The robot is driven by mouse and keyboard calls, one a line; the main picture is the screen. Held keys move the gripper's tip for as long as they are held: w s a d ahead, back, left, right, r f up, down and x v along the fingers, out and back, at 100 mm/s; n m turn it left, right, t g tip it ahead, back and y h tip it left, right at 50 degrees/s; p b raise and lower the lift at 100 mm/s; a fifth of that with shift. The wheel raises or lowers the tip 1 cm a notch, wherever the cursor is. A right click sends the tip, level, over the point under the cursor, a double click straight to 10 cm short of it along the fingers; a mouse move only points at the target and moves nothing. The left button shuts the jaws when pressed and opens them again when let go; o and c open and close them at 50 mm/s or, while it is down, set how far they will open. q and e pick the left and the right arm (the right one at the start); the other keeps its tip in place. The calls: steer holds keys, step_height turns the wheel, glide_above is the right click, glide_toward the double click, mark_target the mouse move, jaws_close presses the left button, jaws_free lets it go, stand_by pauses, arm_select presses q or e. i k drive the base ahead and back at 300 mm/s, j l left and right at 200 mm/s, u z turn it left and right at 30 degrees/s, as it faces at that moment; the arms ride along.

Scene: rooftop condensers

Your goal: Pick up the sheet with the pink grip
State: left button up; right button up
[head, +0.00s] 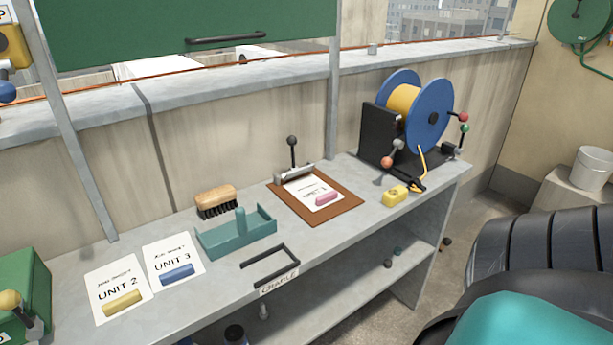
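The sheet with the pink grip (318,189) is white and lies on a brown clipboard (340,211) on the grey bench. Its pink grip (327,197) is at its lower edge. A metal clamp bar (294,173) with an upright black-knobbed lever (292,151) sits across the sheet's top edge; I cannot tell whether it presses on the sheet. Neither of my grippers shows in the head view.
Left on the bench lie the UNIT 2 sheet (118,284), with yellow grip, and UNIT 3 sheet (170,256), with blue grip. A brush (216,201), teal tray (235,240) and black cradle frame (262,272) stand nearby.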

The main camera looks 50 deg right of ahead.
mark_target(315, 194)
steer(key=k+l+u, duration=0.15)
steer(key=l, duration=0.3)
steer(key=l+u, duration=0.2)
steer(key=l, duration=0.25)
steer(key=k+l, duration=0.1)
steer(key=l, duration=0.2)
steer(key=k+l, duration=0.1)
steer(key=l, duration=0.2)
steer(key=k+l+u, duration=0.1)
steer(key=l, duration=0.2)
